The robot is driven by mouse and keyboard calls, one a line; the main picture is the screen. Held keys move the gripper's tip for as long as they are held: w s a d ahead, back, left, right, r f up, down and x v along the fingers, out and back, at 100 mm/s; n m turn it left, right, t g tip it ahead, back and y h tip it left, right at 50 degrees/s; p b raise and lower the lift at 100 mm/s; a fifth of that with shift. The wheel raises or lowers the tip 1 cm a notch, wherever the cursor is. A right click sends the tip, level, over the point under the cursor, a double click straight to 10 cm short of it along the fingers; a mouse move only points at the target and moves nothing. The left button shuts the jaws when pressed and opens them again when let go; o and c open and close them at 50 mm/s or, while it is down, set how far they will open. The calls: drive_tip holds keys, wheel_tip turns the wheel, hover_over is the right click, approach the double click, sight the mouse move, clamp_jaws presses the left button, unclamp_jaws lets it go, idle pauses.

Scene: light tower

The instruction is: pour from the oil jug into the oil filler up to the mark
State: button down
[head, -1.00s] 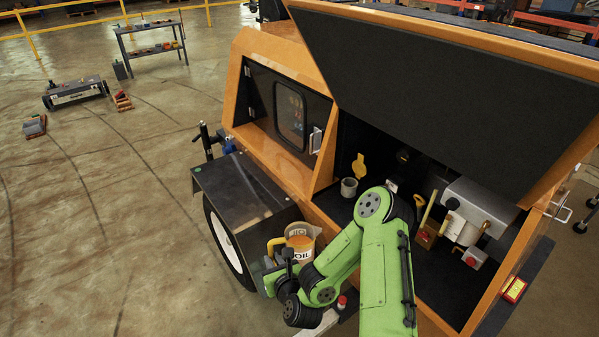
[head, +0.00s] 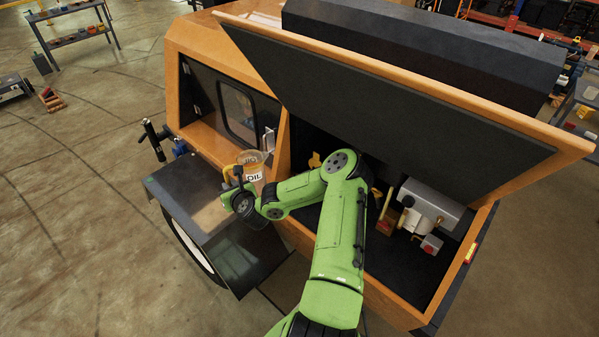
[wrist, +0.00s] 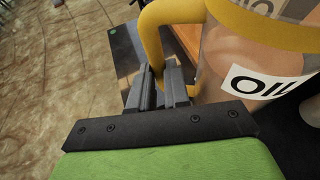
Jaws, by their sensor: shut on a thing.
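The oil jug (head: 252,167) is a clear jug with amber oil, a white OIL label and a yellow handle. My gripper (head: 236,178) is shut on the handle and holds the jug roughly upright above the dark fender, beside the orange housing. In the wrist view the jug (wrist: 262,68) fills the upper right, and the fingers of my gripper (wrist: 160,90) close on the lower handle. A yellow piece (head: 314,160) shows in the open bay, just above my arm. The grey cup-like neck below it, seen earlier, is hidden behind my arm. No fill mark can be made out.
The dark fender (head: 180,190) lies below the jug. The orange pillar (head: 282,150) stands between the jug and the bay. The raised lid (head: 400,110) hangs over the bay. A grey cylinder unit (head: 425,205) sits at the bay's right.

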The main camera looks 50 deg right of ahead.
drive_tip(key=shift+h, duration=0.4)
drive_tip(key=d+r, duration=0.1)
drive_tip(key=d, duration=0.2)
drive_tip(key=d+r+p, duration=0.1)
drive_tip(key=d, duration=0.1)
drive_tip(key=shift+r, duration=0.3)
drive_tip(key=shift+s+f+m, duration=0.1)
drive_tip(key=shift+m, duration=0.2)
